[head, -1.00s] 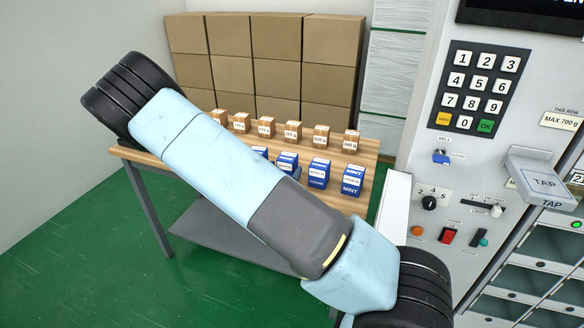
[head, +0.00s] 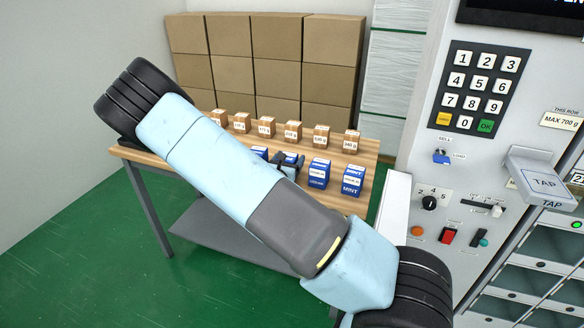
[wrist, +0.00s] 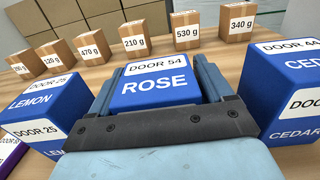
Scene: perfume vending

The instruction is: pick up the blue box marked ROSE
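The blue box marked ROSE (wrist: 155,85), with a DOOR 54 label, stands in the middle of the wrist view. My gripper (wrist: 158,88) has one finger along each side of it; the fingers are spread about the box's width. I cannot tell whether they touch it. In the head view my gripper (head: 289,161) shows as a dark shape at the row of blue boxes, partly hidden behind my arm. A blue LEMON box (wrist: 45,110) stands to the left of the ROSE box and a blue CEDAR box (wrist: 283,90) to the right.
Several small brown boxes with gram labels (wrist: 134,36) stand in a row behind on the wooden table (head: 365,158). A blue MINT box (head: 352,181) is at the row's right end. The vending machine (head: 425,160) stands to the right; large cartons (head: 280,75) are stacked behind.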

